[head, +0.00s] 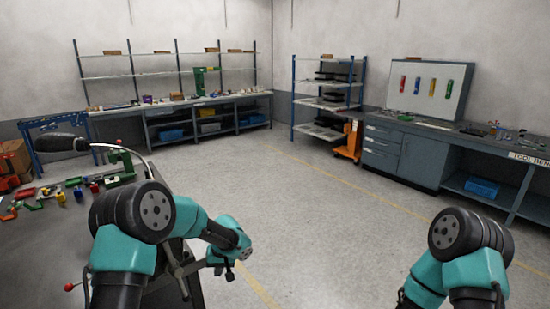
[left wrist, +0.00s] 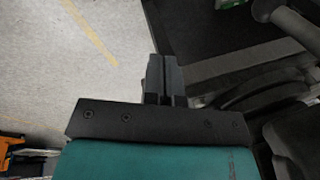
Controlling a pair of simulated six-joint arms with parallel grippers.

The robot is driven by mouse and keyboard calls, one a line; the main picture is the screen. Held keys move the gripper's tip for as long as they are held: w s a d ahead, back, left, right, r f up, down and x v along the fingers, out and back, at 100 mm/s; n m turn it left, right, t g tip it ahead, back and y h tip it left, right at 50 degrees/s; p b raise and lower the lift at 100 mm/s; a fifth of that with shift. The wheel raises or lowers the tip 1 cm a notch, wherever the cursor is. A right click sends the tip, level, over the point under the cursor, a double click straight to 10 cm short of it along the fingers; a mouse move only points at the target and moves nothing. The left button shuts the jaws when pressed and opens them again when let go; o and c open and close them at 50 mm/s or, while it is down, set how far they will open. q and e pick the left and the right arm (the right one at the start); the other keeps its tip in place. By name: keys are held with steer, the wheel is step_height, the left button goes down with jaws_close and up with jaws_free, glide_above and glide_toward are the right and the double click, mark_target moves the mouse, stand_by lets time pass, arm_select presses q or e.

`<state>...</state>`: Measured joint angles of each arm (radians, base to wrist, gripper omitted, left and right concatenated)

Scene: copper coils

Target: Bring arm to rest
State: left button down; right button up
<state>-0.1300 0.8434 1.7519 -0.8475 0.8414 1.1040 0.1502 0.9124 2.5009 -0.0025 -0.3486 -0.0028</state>
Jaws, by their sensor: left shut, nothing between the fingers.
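My left gripper (head: 224,269) hangs off the right edge of the near workbench in the head view, over the open floor. In the left wrist view its two dark fingers (left wrist: 164,80) are together with nothing between them. My left arm is bent at the elbow. My right arm shows at the lower right of the head view; its gripper is out of the picture. No copper coil can be made out.
The near workbench (head: 50,247) at left holds several small coloured parts and a green tool (head: 120,169). Grey floor (head: 330,220) is clear ahead. A blue shelf rack (head: 318,103), an orange cart (head: 349,141) and a tool bench (head: 402,151) stand farther off.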

arm_select(q)
steer(key=s+d+f+m+g+h, duration=0.15)
steer(key=s+f+h, duration=0.35)
steer(key=s+f, duration=0.9)
steer(key=s+a+f+t, duration=0.1)
steer(key=s, duration=0.7)
steer(key=s+f+t+h, duration=0.1)
steer(key=s, duration=0.8)
steer(key=shift+s+a+f+h, duration=0.25)
steer(key=shift+a+f+h, duration=0.05)
steer(key=shift+a+f, duration=0.1)
steer(key=shift+w+t, duration=0.15)
steer(key=shift+t, duration=0.1)
